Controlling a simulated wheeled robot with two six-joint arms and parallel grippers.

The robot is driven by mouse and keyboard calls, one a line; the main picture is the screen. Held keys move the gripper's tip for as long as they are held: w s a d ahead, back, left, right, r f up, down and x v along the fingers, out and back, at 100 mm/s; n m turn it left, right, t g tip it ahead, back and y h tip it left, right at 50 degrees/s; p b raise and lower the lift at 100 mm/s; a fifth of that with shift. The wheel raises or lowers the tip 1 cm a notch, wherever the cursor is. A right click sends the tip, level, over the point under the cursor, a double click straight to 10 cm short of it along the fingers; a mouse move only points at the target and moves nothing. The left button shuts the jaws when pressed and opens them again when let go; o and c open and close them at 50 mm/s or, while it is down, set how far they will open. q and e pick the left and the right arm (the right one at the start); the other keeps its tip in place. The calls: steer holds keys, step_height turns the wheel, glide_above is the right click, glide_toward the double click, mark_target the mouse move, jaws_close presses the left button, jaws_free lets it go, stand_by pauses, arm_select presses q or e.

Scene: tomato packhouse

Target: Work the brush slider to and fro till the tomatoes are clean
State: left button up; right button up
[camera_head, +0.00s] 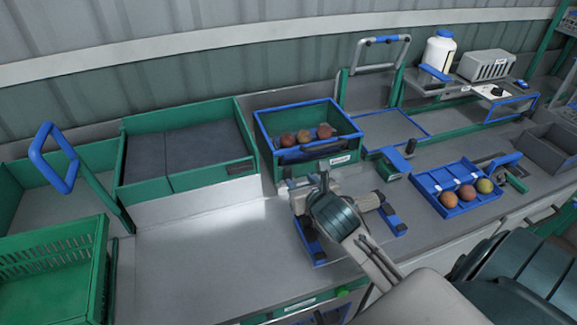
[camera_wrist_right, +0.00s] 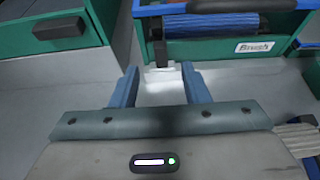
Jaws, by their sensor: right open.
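The brush box (camera_head: 318,166), green with a blue rim, stands at the back middle of the bench in the head view. Three brownish-red tomatoes (camera_head: 305,136) lie in it. In the right wrist view its labelled front (camera_wrist_right: 255,47) and a blue ribbed brush roller (camera_wrist_right: 212,24) show. A dark upright handle with a pale lower end (camera_wrist_right: 160,72) hangs at the box front. My right gripper (camera_head: 306,184) is in front of the box. In the wrist view its open fingers (camera_wrist_right: 160,84) have the pale end between their tips; contact is not visible. My left gripper is out of view.
A blue tray (camera_head: 428,184) with three orange to yellow-green tomatoes (camera_head: 466,192) is at right. A green bin with dark panels (camera_head: 205,150) stands left of the box; a green crate (camera_head: 55,275) is front left. The bench left of my right arm (camera_head: 200,255) is clear.

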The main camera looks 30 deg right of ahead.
mark_target(288, 169)
steer(key=p+x, duration=0.1)
steer(key=x, duration=0.7)
steer(key=shift+w+f, duration=0.1)
steer(key=shift+w+d+f+p, duration=0.15)
steer(key=shift+w+p, duration=0.15)
steer(key=shift+w, duration=0.1)
steer(key=shift+w+f, duration=0.1)
jaws_close()
